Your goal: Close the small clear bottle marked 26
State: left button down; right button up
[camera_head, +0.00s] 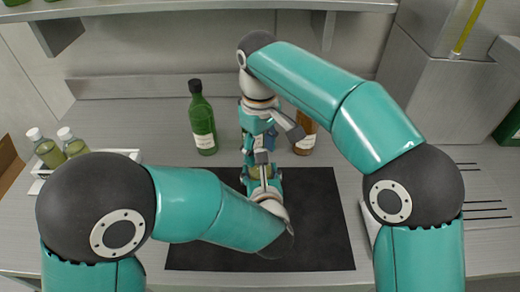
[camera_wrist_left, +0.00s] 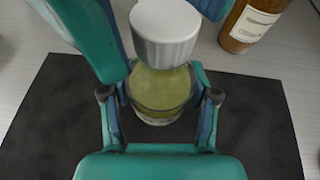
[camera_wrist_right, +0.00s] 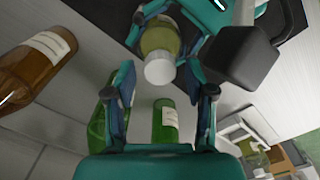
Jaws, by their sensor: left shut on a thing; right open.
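A small clear bottle with yellow-green contents (camera_wrist_left: 160,92) stands upright between the fingers of my left gripper (camera_wrist_left: 160,98), which is shut on it above the black mat (camera_head: 320,235). A white ridged cap (camera_wrist_left: 165,32) sits at the top of the bottle. The right wrist view also shows the bottle (camera_wrist_right: 160,38) and the cap (camera_wrist_right: 159,70); I cannot tell how tightly it is seated. My right gripper (camera_wrist_right: 167,82) is open, with its fingers on either side of the cap and apart from it. The number 26 is not readable. In the head view the arms largely hide the bottle.
A tall green bottle (camera_head: 202,125) stands behind the mat. A brown bottle (camera_head: 305,139) stands close to my right gripper. At the left, small white-capped bottles (camera_head: 47,149) stand at a white rack (camera_head: 122,154). A shelf (camera_head: 190,8) runs overhead. The mat's right part is clear.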

jog(key=shift+f, duration=0.4)
grip_shut()
jog(key=shift+o, duration=0.8)
grip_release()
jog(key=shift+r, duration=3.7)
